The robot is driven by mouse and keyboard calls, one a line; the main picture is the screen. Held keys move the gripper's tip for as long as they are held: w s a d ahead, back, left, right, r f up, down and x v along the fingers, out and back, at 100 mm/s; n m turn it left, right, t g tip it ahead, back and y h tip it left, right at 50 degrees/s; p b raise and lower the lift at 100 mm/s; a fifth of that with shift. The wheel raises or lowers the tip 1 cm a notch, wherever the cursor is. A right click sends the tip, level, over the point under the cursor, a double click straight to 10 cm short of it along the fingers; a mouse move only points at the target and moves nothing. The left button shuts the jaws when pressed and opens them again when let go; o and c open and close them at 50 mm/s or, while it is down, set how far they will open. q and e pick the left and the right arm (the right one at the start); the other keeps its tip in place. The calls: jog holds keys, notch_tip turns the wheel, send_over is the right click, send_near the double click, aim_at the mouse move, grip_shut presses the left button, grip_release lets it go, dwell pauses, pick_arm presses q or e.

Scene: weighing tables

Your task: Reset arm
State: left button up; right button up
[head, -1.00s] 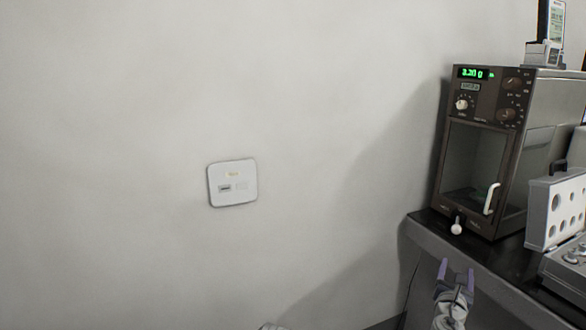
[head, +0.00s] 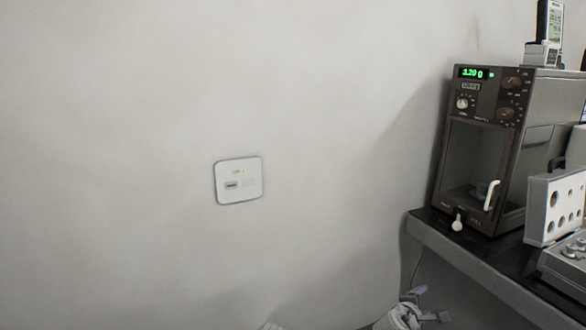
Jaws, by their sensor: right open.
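My right gripper (head: 413,293) is at the bottom of the head view, low beside the left end of the dark table. Its purple-tipped fingers are apart and nothing shows between them. It is clear of the table edge. Only a small pale piece of my left arm shows at the bottom edge, and the left gripper cannot be seen.
A dark table (head: 470,262) stands at the right. On it are a brown weighing cabinet (head: 478,150) with a green display, a white panel with round holes (head: 556,207), and a grey device. A wall plate (head: 239,181) is on the bare wall.

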jog(key=s+a+f+m+g+y, duration=0.3)
jog(key=s+a+f, duration=0.25)
jog(key=a, duration=0.35)
jog(key=s+a+f+m+g+y, duration=0.2)
jog(key=s+a+f+m+g, duration=0.3)
jog(key=a, duration=0.5)
jog(key=s+a+f+m+g+y, duration=0.2)
jog(key=s+a+f+y, duration=0.1)
jog(key=s+a, duration=0.5)
notch_tip(320, 180, up, 27)
jog(key=a+p, duration=0.1)
jog(key=p, duration=2.5)
jog(key=shift+w+f+m+p, duration=0.15)
jog(key=shift+w+m+p, duration=0.2)
jog(key=shift+w, duration=0.1)
